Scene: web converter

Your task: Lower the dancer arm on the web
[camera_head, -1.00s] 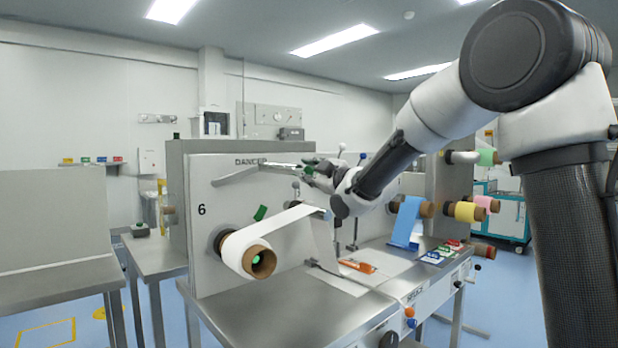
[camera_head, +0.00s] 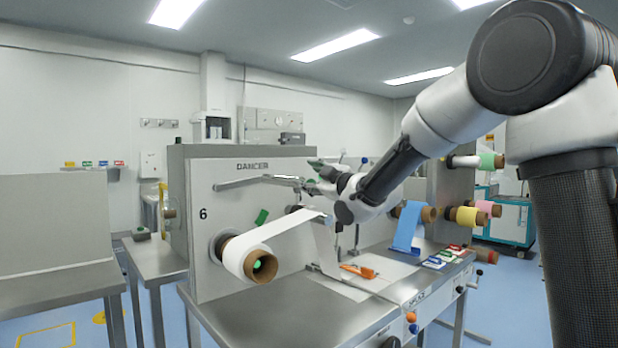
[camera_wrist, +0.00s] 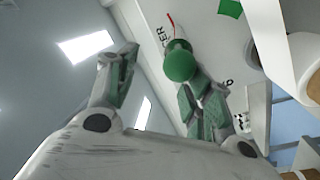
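The dancer arm (camera_head: 240,182) is a thin grey bar on the grey panel, below the DANCER label. It slopes up gently from its left end, then runs nearly level to my gripper (camera_head: 308,176). In the wrist view a round green knob (camera_wrist: 180,62) shows ahead of my gripper (camera_wrist: 160,72), close to the right finger. The fingers are spread wide and not closed on it. I cannot tell whether the right finger touches it. The white web (camera_head: 285,232) runs from a roll (camera_head: 240,262) on the panel, up toward the area below my gripper.
A blue web (camera_head: 407,225) and yellow (camera_head: 465,216) and pink rolls are to the right. An orange-handled tool (camera_head: 358,271) lies on the steel bench (camera_head: 270,320). Coloured tags (camera_head: 440,258) lie at its right. A side table (camera_head: 150,255) stands at left.

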